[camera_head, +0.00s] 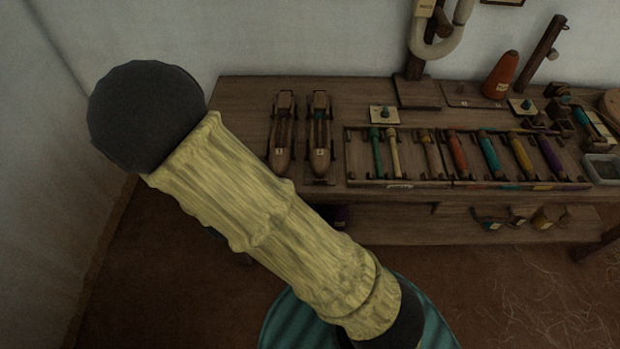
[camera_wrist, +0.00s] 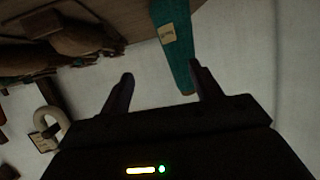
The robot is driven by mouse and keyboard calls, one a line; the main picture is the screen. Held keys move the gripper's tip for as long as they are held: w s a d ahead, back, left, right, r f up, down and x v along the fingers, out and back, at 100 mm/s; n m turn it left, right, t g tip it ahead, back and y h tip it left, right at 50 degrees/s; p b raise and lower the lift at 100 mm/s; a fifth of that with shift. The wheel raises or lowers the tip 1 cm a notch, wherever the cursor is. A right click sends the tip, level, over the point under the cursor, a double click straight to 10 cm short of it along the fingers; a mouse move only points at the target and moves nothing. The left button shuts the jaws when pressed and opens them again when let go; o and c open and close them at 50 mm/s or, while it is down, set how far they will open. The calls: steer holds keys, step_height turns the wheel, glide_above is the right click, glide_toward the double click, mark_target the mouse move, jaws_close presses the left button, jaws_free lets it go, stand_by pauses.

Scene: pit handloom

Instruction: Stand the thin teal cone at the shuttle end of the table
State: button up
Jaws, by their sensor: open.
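The thin teal cone (camera_wrist: 172,35) shows in the wrist view with a pale label on its side. Its narrow end points down the picture into the gap between my fingers, close to the right finger. Its wide end is cut off by the top edge, so I cannot tell what it rests on. My gripper (camera_wrist: 160,72) is open, with the fingers apart. In the head view my arm hides the gripper, and the cone is not visible. Two wooden shuttles (camera_head: 282,135) (camera_head: 320,135) lie side by side near the left end of the table (camera_head: 240,100).
Right of the shuttles is a tray (camera_head: 350,170) of several coloured bobbins. An orange cone (camera_head: 501,75) and a post with a pale hank (camera_head: 432,45) stand at the back. The hank also shows in the wrist view (camera_wrist: 47,122). The wall is close behind the table.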

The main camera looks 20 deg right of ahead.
steer(key=s+d+r+n+g+y, duration=0.2)
steer(key=s+d+r+g, duration=0.2)
steer(key=s+d+g, duration=0.7)
steer(key=s+d, duration=0.4)
steer(key=d, duration=0.1)
steer(key=shift+r, duration=0.2)
